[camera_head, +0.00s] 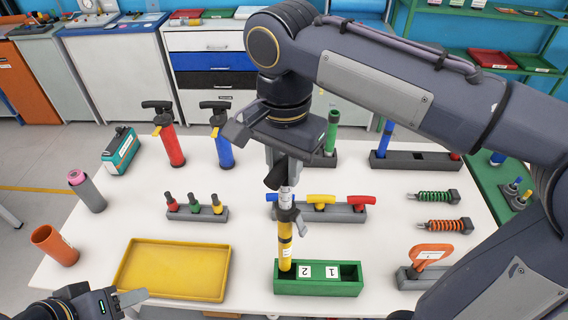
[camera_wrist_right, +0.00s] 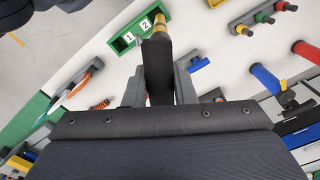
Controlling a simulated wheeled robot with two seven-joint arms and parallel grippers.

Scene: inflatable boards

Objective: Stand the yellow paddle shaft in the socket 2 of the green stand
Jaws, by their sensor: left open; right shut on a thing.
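The yellow paddle shaft (camera_head: 286,245) is upright, with black bands and a white label. My right gripper (camera_head: 284,190) is shut on its upper part. Its lower end meets the left end of the green stand (camera_head: 318,288), beside the label 2, at socket 2. I cannot tell how deep it sits. The socket beside label 1 looks empty. In the right wrist view the shaft's dark upper part (camera_wrist_right: 158,70) is between the fingers, and its yellow end is by label 2 on the stand (camera_wrist_right: 117,46). My left gripper (camera_head: 112,302) is open and empty at bottom left.
A yellow tray (camera_head: 172,270) lies left of the stand. A grey rack (camera_head: 340,213) with blue, yellow and red handles stands close behind the shaft. An orange handle (camera_head: 432,252) in a grey holder is to the right. An orange tube (camera_head: 54,245) stands at far left.

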